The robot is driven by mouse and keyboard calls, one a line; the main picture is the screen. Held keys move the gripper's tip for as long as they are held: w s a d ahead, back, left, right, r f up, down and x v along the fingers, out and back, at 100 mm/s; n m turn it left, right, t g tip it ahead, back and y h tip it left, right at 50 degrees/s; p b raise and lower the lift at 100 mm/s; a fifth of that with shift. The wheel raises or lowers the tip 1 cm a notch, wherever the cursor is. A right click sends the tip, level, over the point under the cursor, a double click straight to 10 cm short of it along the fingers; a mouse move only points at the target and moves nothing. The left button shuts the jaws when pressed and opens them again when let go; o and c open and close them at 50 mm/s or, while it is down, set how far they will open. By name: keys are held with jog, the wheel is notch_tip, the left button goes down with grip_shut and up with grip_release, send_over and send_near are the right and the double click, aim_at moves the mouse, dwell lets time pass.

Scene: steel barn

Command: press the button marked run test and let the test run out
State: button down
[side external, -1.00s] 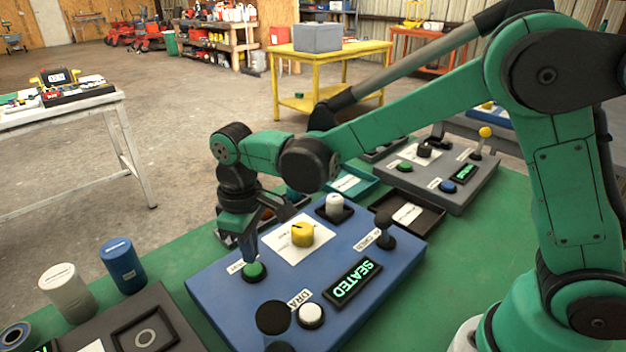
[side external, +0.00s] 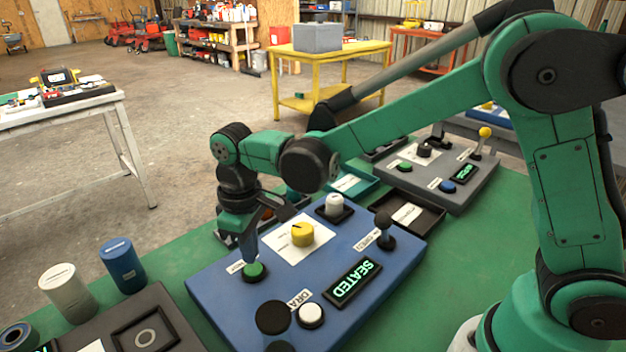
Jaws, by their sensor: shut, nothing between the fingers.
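The blue test panel (side external: 220,305) lies on the green bench top. Its green button (side external: 256,271) is at the panel's left corner, with a small white label beside it that is too small to read fully. My gripper (side external: 253,258) is shut and empty, pointing down with its tips right at the green button; I cannot tell whether they touch it. The panel's display (side external: 354,283) reads SEATED in lit green letters. A yellow knob (side external: 303,234), a white cylinder (side external: 334,206) in a dark socket, a black lever (side external: 384,230) and a white button (side external: 310,315) are also on the panel.
A grey panel (side external: 432,197) with its own buttons and lever stands behind. Dark and teal trays (side external: 354,184) lie between the panels. A blue cylinder (side external: 122,266) and a pale cylinder (side external: 66,292) stand at the left by a dark fixture (side external: 170,338). Bare green bench (side external: 450,260) lies right.

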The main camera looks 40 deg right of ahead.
aim_at(257, 267)
jog(key=shift+f, duration=1.2)
jog(key=shift+r, duration=3.8)
jog(key=s+d+r+m+t, duration=0.2)
jog(key=s+d+m+t, duration=0.4)
jog(key=d, duration=0.6)
jog(key=s+t, duration=0.1)
jog(key=s, duration=0.1)
jog(key=shift+s+d, duration=0.25)
jog(key=shift+s, duration=0.15)
